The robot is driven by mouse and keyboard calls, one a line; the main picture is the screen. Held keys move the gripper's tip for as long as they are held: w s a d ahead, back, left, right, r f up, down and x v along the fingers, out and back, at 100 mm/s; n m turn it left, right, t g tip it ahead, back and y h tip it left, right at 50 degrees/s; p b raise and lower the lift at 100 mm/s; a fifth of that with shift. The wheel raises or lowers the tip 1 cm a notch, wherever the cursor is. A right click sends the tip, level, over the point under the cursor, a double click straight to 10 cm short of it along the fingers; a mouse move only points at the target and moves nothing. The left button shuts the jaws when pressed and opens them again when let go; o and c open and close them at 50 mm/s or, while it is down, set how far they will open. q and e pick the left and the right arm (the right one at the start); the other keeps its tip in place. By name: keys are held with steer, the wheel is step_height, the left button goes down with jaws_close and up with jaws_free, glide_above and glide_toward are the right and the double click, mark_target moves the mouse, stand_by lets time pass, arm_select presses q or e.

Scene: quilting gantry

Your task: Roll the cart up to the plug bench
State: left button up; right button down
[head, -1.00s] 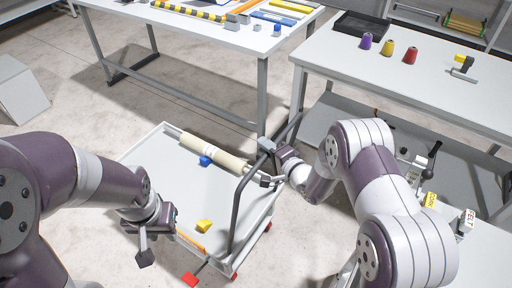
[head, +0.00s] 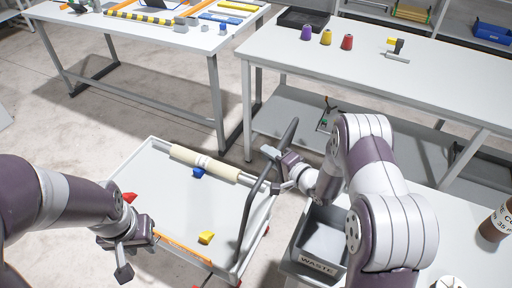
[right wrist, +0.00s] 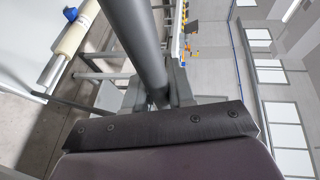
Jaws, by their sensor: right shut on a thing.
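The cart (head: 134,165) is a white, shallow-tray trolley with a grey handle (head: 250,215) on its right side. It stands on the floor in front of me in the head view. My right gripper (head: 275,170) is shut on the handle; the right wrist view shows the grey bar (right wrist: 137,45) between its fingers. My left gripper (head: 138,250) hangs over the cart's near left corner; its jaw opening is unclear. A cream roll (head: 205,162), a blue piece (head: 198,173) and a yellow piece (head: 205,237) lie in the tray. I cannot tell which bench is the plug bench.
A white bench (head: 340,75) with coloured cones stands beyond the cart to the right. Another table (head: 150,40) with a striped bar stands at the back left. A grey waste bin (head: 318,264) is right of the cart. Bare floor lies to the left.

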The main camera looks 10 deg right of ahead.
steer(key=shift+s+d, duration=0.5)
steer(key=shift+d, duration=0.25)
steer(key=shift+f, duration=0.1)
steer(key=c, duration=1.3)
jaws_free()
steer(key=shift+o, duration=1.2)
steer(key=shift+d, duration=0.1)
steer(key=shift+s+d, duration=0.1)
steer(key=v, duration=1.2)
steer(key=shift+s+d, duration=0.15)
steer(key=shift+s, duration=0.15)
